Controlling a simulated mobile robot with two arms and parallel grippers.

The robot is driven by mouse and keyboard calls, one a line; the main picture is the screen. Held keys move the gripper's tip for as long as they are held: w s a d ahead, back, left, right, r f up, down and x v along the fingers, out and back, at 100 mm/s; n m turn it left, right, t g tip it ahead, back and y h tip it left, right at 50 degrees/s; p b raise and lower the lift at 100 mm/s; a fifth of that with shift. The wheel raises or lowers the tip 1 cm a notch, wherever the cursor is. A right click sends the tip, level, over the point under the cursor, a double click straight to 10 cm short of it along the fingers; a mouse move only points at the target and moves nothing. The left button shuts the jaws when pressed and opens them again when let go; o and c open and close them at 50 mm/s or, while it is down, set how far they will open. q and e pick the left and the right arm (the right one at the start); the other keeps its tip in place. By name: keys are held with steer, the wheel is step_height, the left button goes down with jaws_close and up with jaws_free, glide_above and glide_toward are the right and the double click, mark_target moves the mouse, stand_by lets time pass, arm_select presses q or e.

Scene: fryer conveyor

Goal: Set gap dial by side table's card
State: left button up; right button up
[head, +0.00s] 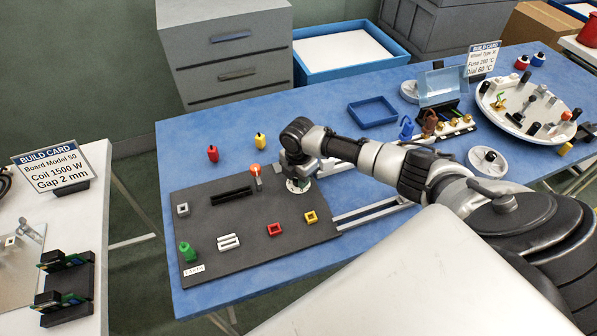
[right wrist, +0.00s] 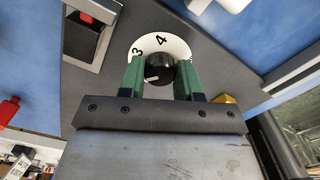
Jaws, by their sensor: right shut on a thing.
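The build card (head: 58,168) stands on the white side table at the left. It reads "Board Model 50, Coil 1500 W, Gap 2 mm". The gap dial (head: 297,186) is a white disc on the dark board (head: 240,262), mostly under my right gripper (head: 299,176). In the right wrist view, the dial's disc (right wrist: 160,44) shows the numbers 3 and 4. The black knob (right wrist: 159,68) sits between the green fingers of my right gripper (right wrist: 161,72), which is shut on it. A small white mark shows on the knob; which number it points to cannot be told. My left gripper is out of view.
The board also holds a red-topped part (head: 255,169), a black slotted block (head: 231,194), a green part (head: 187,251) and coloured square pieces. A blue tray (head: 372,112) and a second card (head: 482,58) are farther back.

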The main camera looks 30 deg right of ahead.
steer(key=shift+n, duration=1)
steer(key=o, duration=0.9)
steer(key=shift+r, duration=0.1)
step_height(320, 180, up, 11)
steer(key=shift+f+b, duration=0.15)
steer(key=shift+b, duration=0.5)
